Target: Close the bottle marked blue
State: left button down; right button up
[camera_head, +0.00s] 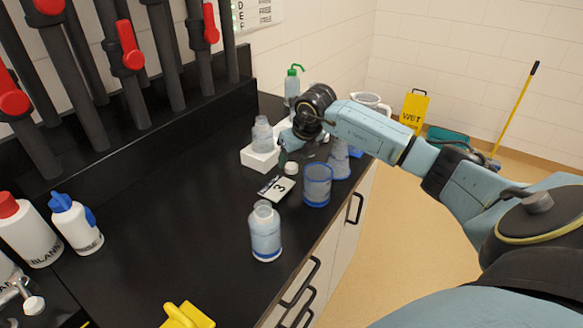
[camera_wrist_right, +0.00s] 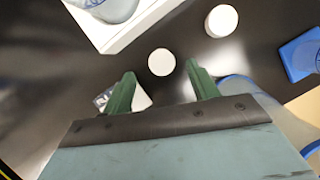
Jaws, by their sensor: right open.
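A clear open bottle (camera_head: 265,232) with a bluish body stands upright near the counter's front edge. A second clear open bottle (camera_head: 262,136) stands on a white block (camera_head: 258,160) further back. I cannot read which is marked blue. A white cap (camera_head: 291,168) lies on the counter near my right gripper (camera_head: 289,143). In the right wrist view, one white cap (camera_wrist_right: 162,62) lies just beyond and between the open, empty fingers (camera_wrist_right: 163,88). Another white cap (camera_wrist_right: 222,21) lies further off. My left gripper is not in view.
A card marked 3 (camera_head: 279,188) and blue-rimmed containers (camera_head: 317,186) sit near the front edge. A blue-topped bottle (camera_head: 76,222), a red-capped bottle (camera_head: 28,232) and a yellow object (camera_head: 187,315) are at left. The counter's middle (camera_head: 170,200) is clear.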

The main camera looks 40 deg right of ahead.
aim_at(292, 166)
jog(key=x, duration=0.3)
jog(key=shift+d+f, duration=0.1)
jog(key=shift+f, duration=0.1)
jog(key=c, duration=1)
notch_tip(292, 166, up, 10)
jog(key=shift+r, duration=0.1)
jog(key=shift+c, duration=0.2)
